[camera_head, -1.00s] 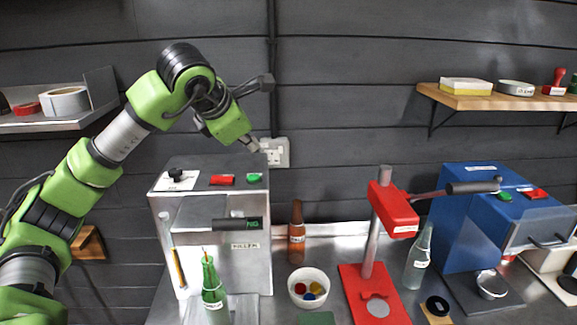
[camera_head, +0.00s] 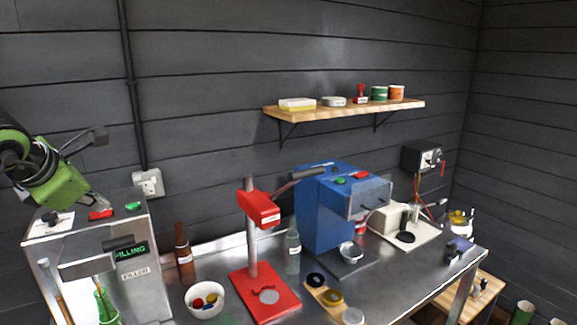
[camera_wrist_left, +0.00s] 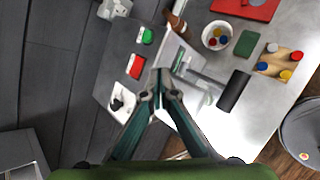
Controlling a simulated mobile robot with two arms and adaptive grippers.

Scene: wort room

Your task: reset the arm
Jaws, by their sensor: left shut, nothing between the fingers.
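My left arm comes in from the left in the head view. Its left gripper (camera_head: 102,205) is above the top of the filling machine (camera_head: 135,272), close to the red button (camera_head: 100,214) in that view. In the left wrist view the gripper's fingers (camera_wrist_left: 158,78) come together at the tips with nothing between them. Below them there show the red button (camera_wrist_left: 136,66), the green button (camera_wrist_left: 147,36) and the black knob (camera_wrist_left: 117,104) on the machine's top. I cannot tell whether the fingertips touch the machine. My right gripper is in neither view.
On the steel bench stand a brown bottle (camera_head: 184,258), a white bowl of caps (camera_head: 191,309), a red capper (camera_head: 262,295), a clear bottle (camera_head: 292,252) and a blue machine (camera_head: 325,225). A wooden shelf (camera_head: 350,111) hangs on the wall. A green bottle (camera_head: 106,308) stands at the filler.

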